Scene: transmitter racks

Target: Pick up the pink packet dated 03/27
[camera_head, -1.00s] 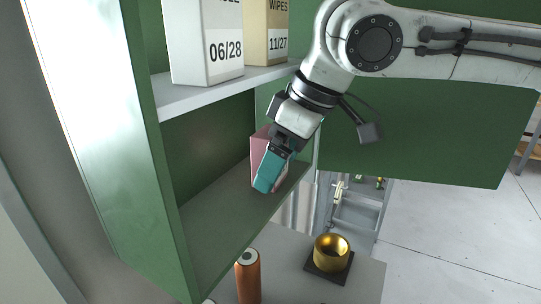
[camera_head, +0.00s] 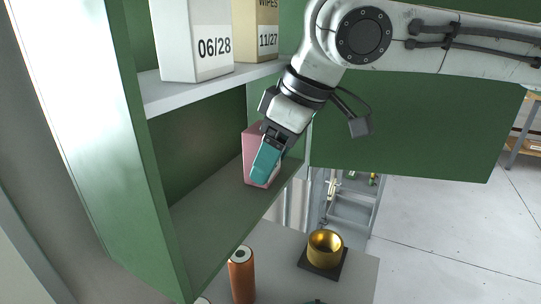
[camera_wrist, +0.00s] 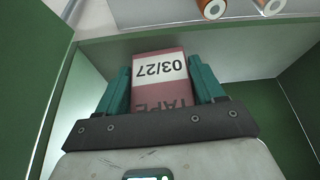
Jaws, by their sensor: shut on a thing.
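The pink packet (camera_head: 251,147) stands on the lower shelf of the green cabinet, at its right end, partly hidden behind my gripper in the head view. In the wrist view the packet (camera_wrist: 160,88) shows a white label reading 03/27 and the word TAPE, upside down. My gripper (camera_head: 267,163) has teal fingers. In the wrist view its fingers (camera_wrist: 160,86) lie along the packet's two sides, shut on it. I cannot tell whether the packet's base touches the shelf.
A white box marked 06/28 (camera_head: 193,45) and a tan WIPES box marked 11/27 (camera_head: 254,30) stand on the upper shelf (camera_head: 200,88). The lower shelf (camera_head: 215,220) is clear left of the packet. Below are an orange cylinder (camera_head: 242,276) and a brass cup (camera_head: 325,248).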

